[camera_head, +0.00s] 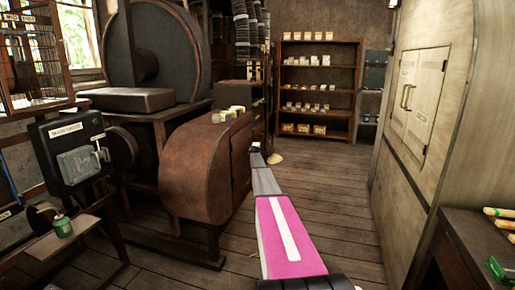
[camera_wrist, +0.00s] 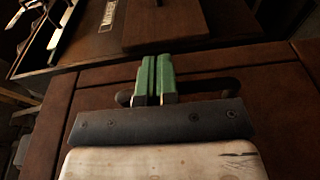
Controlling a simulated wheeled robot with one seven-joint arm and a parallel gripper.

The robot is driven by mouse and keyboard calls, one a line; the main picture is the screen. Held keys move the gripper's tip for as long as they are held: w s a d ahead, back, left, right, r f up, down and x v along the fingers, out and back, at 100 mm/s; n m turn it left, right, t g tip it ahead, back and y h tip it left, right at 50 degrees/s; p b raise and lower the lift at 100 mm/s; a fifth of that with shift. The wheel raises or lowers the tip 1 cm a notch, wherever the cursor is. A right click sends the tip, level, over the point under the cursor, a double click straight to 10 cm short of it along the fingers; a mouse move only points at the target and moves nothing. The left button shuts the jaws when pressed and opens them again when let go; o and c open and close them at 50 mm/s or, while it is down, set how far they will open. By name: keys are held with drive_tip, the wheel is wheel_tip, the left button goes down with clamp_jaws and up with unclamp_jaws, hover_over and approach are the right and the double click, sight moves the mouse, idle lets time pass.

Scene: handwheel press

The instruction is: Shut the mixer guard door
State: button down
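A brown panel with a frame, which looks like the guard door (camera_wrist: 265,90), fills the middle of the wrist view. A dark bar handle (camera_wrist: 217,86) runs across it, partly hidden behind my gripper. My gripper (camera_wrist: 157,62) has its two green fingers close together with only a thin dark line between them. They overlap the handle in the picture; I cannot tell whether they touch it. In the head view, my arm reaches to the right side of the brown curved machine housing (camera_head: 200,168); the fingers are too small to make out there. How far the door stands open is unclear.
A dark control box (camera_head: 70,150) and a small green container (camera_head: 62,226) stand at the left. Shelves (camera_head: 318,88) with small boxes stand at the back. A pale cabinet (camera_head: 425,95) and a dark table are at the right. The wooden floor (camera_head: 335,195) between is clear.

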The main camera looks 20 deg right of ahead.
drive_tip(key=shift+w+a, duration=0.3)
drive_tip(key=shift+a, duration=0.1)
drive_tip(key=s+a+f+m+g+y, duration=0.3)
drive_tip(key=s+a, duration=1.2)
drive_tip(key=s, duration=1.1)
drive_tip(key=s+a+f+m+g+y, duration=0.2)
drive_tip(key=s+a+f+m+g, duration=0.2)
drive_tip(key=s+a, duration=1.1)
drive_tip(key=s+a+f+m+g+y, duration=0.3)
drive_tip(key=s+a+g, duration=0.5)
drive_tip(key=s, duration=2.9)
drive_tip(key=a+f+m, duration=0.1)
drive_tip(key=a+m, duration=0.1)
drive_tip(key=a, duration=0.5)
drive_tip(key=shift+s+g+y, duration=0.3)
drive_tip(key=shift+s, duration=0.1)
drive_tip(key=shift+f, duration=0.1)
